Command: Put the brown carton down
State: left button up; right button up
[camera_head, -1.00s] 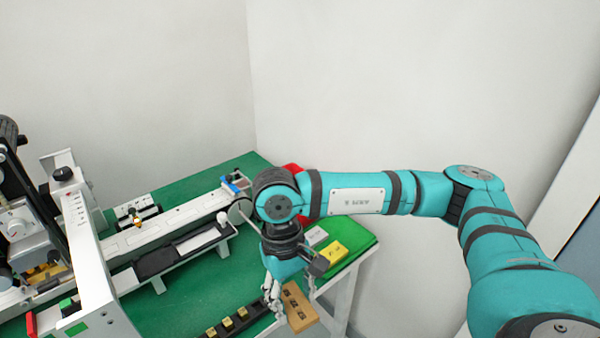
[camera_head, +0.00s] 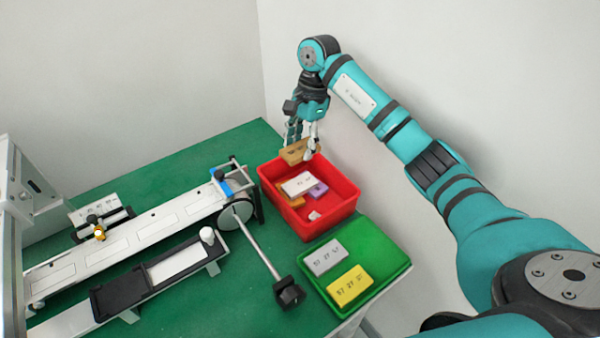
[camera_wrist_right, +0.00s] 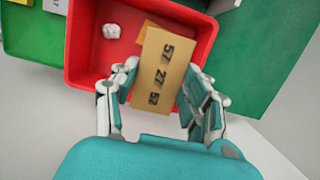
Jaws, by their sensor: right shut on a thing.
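The brown carton (camera_head: 297,152) is held in my right gripper (camera_head: 302,145) above the far edge of the red bin in the head view. In the right wrist view the carton (camera_wrist_right: 162,68) shows printed dark digits on its face. The fingers of my right gripper (camera_wrist_right: 160,100) close on it from both sides. The carton overlaps the red bin (camera_wrist_right: 82,50) in that view, and part of the bin's inside is hidden behind it. My left gripper is not in view.
The red bin (camera_head: 345,205) holds a white carton (camera_head: 298,184), a purple one (camera_head: 318,191), orange-brown pieces and a small white lump (camera_head: 314,215). A green tray (camera_head: 385,262) beside it holds a grey carton (camera_head: 325,257) and a yellow carton (camera_head: 350,287). A conveyor (camera_head: 150,228) lies left.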

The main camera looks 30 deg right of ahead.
jog(key=b, duration=0.4)
send_over(299, 184)
jog(key=f, duration=0.5)
jog(key=shift+d+f, duration=0.25)
jog(key=shift+w+f, duration=0.1)
jog(key=shift+f, duration=0.3)
jog(key=b+x, duration=0.2)
jog(key=x, duration=0.1)
jog(key=shift+d+f, duration=0.15)
jog(key=shift+d, duration=0.2)
jog(key=shift+f, duration=0.2)
jog(key=shift+w+r, duration=0.1)
jog(key=shift+f+b, duration=0.45)
jog(key=shift+f, duration=0.15)
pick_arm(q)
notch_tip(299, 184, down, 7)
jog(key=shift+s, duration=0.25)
pick_arm(e)
jog(key=o, duration=0.8)
jog(key=shift+r, duration=0.1)
